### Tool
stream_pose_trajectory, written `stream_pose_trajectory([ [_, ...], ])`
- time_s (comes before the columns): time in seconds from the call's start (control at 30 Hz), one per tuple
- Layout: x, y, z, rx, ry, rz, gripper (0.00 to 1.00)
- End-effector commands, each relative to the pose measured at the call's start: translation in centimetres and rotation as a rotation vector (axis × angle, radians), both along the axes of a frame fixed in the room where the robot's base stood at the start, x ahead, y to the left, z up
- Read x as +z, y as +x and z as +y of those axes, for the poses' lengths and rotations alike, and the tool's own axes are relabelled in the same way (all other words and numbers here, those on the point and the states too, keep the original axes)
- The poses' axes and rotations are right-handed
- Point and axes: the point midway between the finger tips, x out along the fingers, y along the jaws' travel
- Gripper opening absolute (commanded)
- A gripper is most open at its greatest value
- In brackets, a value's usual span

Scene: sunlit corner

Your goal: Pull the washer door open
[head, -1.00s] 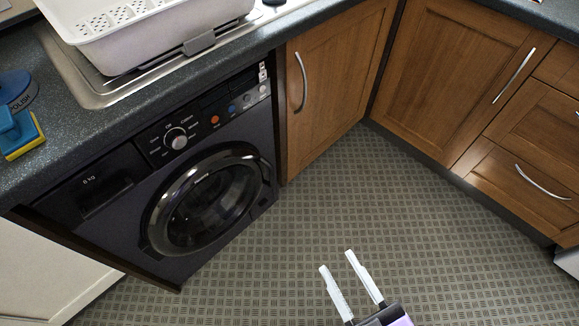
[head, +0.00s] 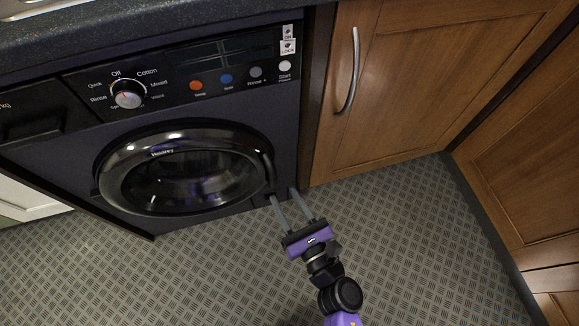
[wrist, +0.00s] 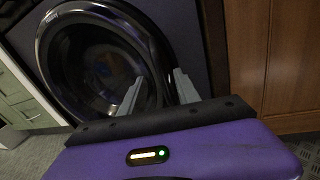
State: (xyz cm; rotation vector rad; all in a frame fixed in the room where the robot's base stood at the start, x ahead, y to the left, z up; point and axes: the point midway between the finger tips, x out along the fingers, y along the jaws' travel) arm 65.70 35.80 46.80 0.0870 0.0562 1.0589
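The dark washer (head: 285,140) has a round door (head: 185,170) with a glossy black ring and dark glass. The door looks shut. A dark grip lies along the ring's right side (head: 268,165). My gripper (head: 281,194) is open, at the lower right of the door. Its two grey fingers are apart and point at the washer front. In the wrist view the door's ring (wrist: 152,40) runs down toward the gap between the fingertips (wrist: 158,77). The left finger overlaps the glass and the right finger lies just outside the ring. I cannot tell whether they touch it.
A wooden cupboard (head: 400,85) with a metal handle (head: 349,70) stands right of the washer. More wooden units (head: 530,150) stand farther right. A dark worktop (head: 130,25) runs above the washer. The patterned floor (head: 150,275) in front is clear.

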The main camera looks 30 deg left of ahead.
Motion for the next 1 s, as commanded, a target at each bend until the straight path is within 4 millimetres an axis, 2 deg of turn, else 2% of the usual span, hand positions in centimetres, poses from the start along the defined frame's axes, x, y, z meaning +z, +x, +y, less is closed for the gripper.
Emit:
stream_pose_trajectory([
  [0.23, 0.1, 0.5, 0.9, 0.003, -0.035, -0.072, 0.38],
  [0.5, 0.1, 2.4, 4.5, 0.003, -0.032, -0.069, 0.38],
  [0.7, 0.1, 3.5, 6.3, 0.002, -0.032, -0.068, 0.38],
  [1.0, 0.1, 3.8, 6.8, -0.001, -0.034, -0.066, 0.38],
])
